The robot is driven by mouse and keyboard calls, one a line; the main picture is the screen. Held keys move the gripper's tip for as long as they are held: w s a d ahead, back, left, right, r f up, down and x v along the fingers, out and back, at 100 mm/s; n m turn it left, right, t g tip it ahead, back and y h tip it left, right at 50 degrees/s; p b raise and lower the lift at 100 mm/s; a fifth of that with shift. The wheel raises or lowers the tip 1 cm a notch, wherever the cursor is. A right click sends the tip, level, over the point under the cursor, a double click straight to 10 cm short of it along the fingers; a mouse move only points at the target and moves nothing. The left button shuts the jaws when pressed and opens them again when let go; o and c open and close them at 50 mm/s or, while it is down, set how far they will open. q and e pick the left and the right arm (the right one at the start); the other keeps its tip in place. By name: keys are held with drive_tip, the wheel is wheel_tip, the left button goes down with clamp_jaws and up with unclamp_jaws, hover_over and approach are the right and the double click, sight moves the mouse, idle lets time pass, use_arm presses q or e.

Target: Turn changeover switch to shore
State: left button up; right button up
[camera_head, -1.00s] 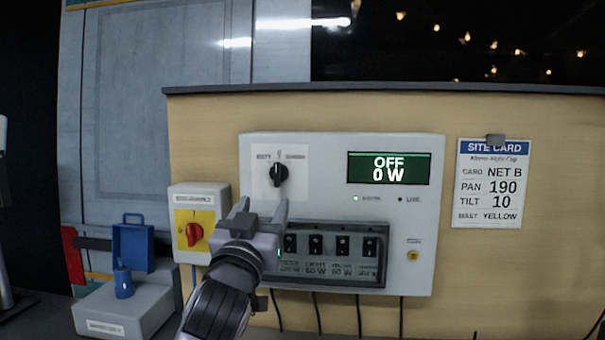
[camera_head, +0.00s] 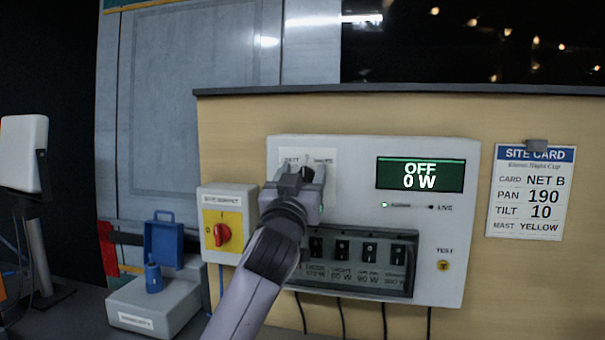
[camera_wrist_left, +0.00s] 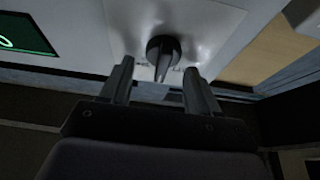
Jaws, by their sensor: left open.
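The changeover switch is a black rotary knob (camera_wrist_left: 163,50) on a pale plate of the white power panel (camera_head: 345,208). My left gripper (camera_head: 301,172) is in front of the knob and hides most of it in the head view. In the left wrist view my left gripper (camera_wrist_left: 157,82) is open, its fingers on either side of the knob's handle, with gaps between. The knob seems just beyond the fingertips; I cannot tell any contact. The panel display (camera_head: 420,175) reads OFF, 0 W. The labels at the knob are mostly hidden. My right gripper is not in view.
A row of breakers (camera_head: 342,250) lies below my gripper. A blue connector (camera_head: 153,278) stands on a grey box at lower left. A site card (camera_head: 532,192) hangs at right.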

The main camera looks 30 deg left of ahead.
use_arm(q)
drive_tip(key=c, duration=1)
drive_tip(key=shift+w+r+m+h+p, duration=0.1)
drive_tip(key=shift+m+h+p, duration=0.5)
drive_tip(key=shift+m+p, duration=0.2)
drive_tip(key=m+h+p, duration=0.1)
drive_tip(key=m+p, duration=0.1)
drive_tip(key=m, duration=0.1)
drive_tip(key=m+h+p, duration=0.1)
drive_tip(key=m+p, duration=0.1)
drive_tip(key=shift+d+m+h+p, duration=0.15)
drive_tip(key=shift+m+h+p, duration=0.15)
drive_tip(key=shift+m, duration=0.1)
drive_tip(key=shift+m+h+p, duration=0.45)
drive_tip(key=shift+m+h, duration=0.15)
drive_tip(key=shift+m, duration=0.4)
drive_tip(key=shift+d+f+m+g+h, duration=0.15)
drive_tip(key=shift+m+h, duration=0.25)
drive_tip(key=shift+m, duration=0.35)
drive_tip(key=shift+f+m+g+h, duration=0.15)
drive_tip(key=shift+m+h, duration=0.25)
drive_tip(key=shift+m, duration=0.35)
drive_tip(key=o, duration=1)
